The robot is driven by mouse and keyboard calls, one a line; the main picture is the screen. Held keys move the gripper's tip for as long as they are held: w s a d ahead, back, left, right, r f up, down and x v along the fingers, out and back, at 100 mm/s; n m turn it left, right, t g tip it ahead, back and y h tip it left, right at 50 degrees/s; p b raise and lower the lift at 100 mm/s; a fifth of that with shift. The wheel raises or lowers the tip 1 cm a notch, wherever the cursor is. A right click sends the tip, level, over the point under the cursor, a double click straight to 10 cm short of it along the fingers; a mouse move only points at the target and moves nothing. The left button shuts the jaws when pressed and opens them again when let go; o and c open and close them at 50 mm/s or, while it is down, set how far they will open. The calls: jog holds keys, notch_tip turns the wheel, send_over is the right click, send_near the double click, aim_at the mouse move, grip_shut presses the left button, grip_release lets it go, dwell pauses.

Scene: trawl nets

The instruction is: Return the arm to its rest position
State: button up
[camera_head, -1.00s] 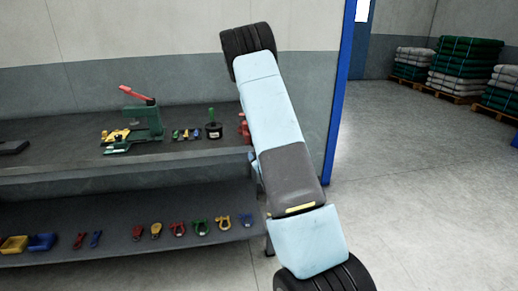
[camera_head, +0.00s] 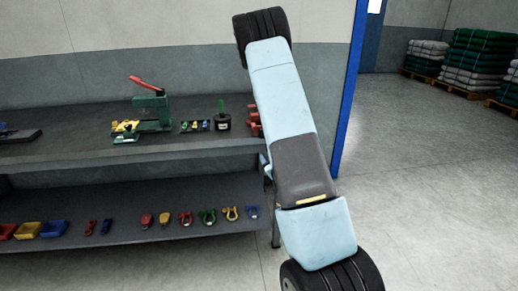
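My arm (camera_head: 285,110) stands across the middle of the head view. It shows pale blue and grey links with black ribbed joints at its upper and lower ends. It leans, with the upper end to the left and the lower end to the right. My gripper is not in the picture, so its state and whether it holds anything are hidden.
A two-level dark workbench (camera_head: 75,155) stands at the left, partly behind my arm. A green press with a red lever (camera_head: 151,108) is on top; several coloured shackles (camera_head: 208,217) lie on its lower shelf. A blue post (camera_head: 350,90) stands right of the bench. Stacked nets on pallets (camera_head: 478,58) stand at the far right. Grey floor (camera_head: 430,180) is open at the right.

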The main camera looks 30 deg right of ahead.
jog(key=s+a+r+m+g+y, duration=0.25)
jog(key=a+r, duration=0.25)
jog(key=r, duration=0.3)
jog(key=s+a+r+m+g+y, duration=0.1)
jog(key=s+a+r+g, duration=0.3)
jog(key=r, duration=0.5)
jog(key=s+a+r+g, duration=0.2)
jog(key=s+a+r, duration=0.2)
jog(key=s, duration=0.8)
jog(key=s+a+r+g+y, duration=0.1)
jog(key=s+a+r+g, duration=0.2)
jog(key=s, duration=0.9)
jog(key=a+r, duration=0.2)
jog(key=a, duration=0.1)
jog(key=shift+s+r+n, duration=0.15)
jog(key=shift+s+n, duration=0.1)
jog(key=shift+n, duration=0.1)
jog(key=shift+d+y, duration=0.1)
jog(key=shift+y, duration=0.15)
